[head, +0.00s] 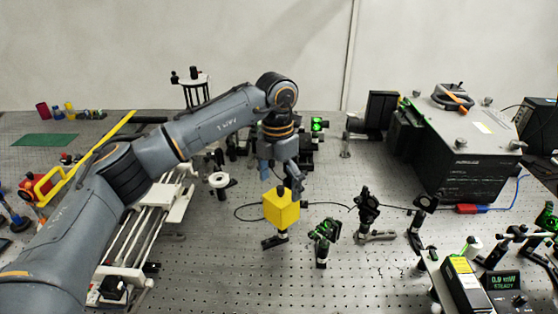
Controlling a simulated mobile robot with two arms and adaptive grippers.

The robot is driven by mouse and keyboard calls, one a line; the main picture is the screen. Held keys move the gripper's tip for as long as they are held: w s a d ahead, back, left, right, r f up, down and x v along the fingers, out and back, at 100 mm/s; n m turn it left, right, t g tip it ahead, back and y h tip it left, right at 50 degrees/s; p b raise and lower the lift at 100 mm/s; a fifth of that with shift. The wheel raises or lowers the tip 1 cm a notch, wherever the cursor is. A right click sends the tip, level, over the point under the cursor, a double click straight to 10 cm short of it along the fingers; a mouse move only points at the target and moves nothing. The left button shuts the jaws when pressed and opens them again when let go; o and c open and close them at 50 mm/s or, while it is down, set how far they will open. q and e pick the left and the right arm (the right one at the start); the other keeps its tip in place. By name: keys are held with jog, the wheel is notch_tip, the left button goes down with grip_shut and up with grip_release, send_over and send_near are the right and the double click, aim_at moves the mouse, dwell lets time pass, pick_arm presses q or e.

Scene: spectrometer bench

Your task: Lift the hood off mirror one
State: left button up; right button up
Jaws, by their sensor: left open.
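A dark foot shows below the hood. My left gripper (292,185) points down just above and behind the hood's top. It is open, and I cannot tell whether its fingers touch the hood. My right gripper is not in view.
Mounted optics (321,240) stand close to the right of the hood, with another mount (367,208) farther right. A large black box (455,150) fills the back right. A rail assembly (150,225) lies left. A power meter (502,281) stands at the front right.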

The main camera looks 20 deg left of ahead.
aim_at(280, 195)
pick_arm(q)
notch_tip(280, 195, down, 4)
jog(key=shift+s+f+p, duration=0.1)
jog(key=shift+p, duration=0.45)
jog(key=shift+d+f, duration=0.1)
jog(key=shift+f, duration=0.7)
jog(key=shift+c, duration=0.2)
jog(key=c, duration=1.2)
jog(key=shift+r, duration=0.1)
jog(key=shift+r+p, duration=1.1)
jog(key=shift+r, duration=0.85)
jog(key=shift+a+r+p, duration=0.2)
jog(key=shift+r+p, duration=0.75)
jog(key=shift+r, duration=1.05)
